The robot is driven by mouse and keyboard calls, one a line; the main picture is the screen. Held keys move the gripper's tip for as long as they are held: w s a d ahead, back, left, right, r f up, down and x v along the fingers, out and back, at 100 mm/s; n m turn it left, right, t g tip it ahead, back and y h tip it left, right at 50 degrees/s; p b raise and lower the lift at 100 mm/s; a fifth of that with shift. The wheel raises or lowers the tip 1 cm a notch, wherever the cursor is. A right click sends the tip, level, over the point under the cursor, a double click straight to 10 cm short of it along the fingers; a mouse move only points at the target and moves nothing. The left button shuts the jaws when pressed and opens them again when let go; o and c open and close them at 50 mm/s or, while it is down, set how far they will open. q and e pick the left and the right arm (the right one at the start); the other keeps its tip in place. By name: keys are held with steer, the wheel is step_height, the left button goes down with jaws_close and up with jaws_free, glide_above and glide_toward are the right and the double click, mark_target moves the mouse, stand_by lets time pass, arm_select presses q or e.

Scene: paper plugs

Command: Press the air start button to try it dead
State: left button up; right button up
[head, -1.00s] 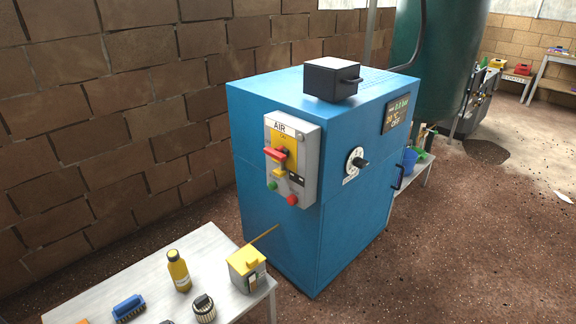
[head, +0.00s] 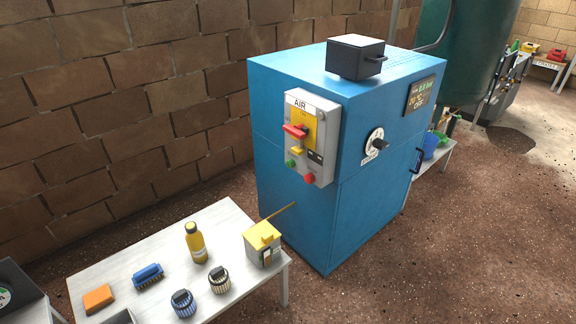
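A grey control box labelled AIR (head: 313,140) is mounted on the left face of a blue cabinet (head: 300,225). On its yellow panel is a red handle (head: 295,131), with a yellow piece (head: 297,151) below it. A green button (head: 290,164) is at the lower left of the box and a red button (head: 309,178) at the lower right. Which of them is the start button is not readable. The cabinet's display (head: 421,95) shows small text that looks like OFF at the bottom. Neither of my grippers is in view.
A white table (head: 222,216) at lower left holds a yellow box (head: 263,244), bottle (head: 196,243), brushes and an orange block (head: 98,298). A black box (head: 355,57) sits on the cabinet. A dial (head: 374,143) is on its front.

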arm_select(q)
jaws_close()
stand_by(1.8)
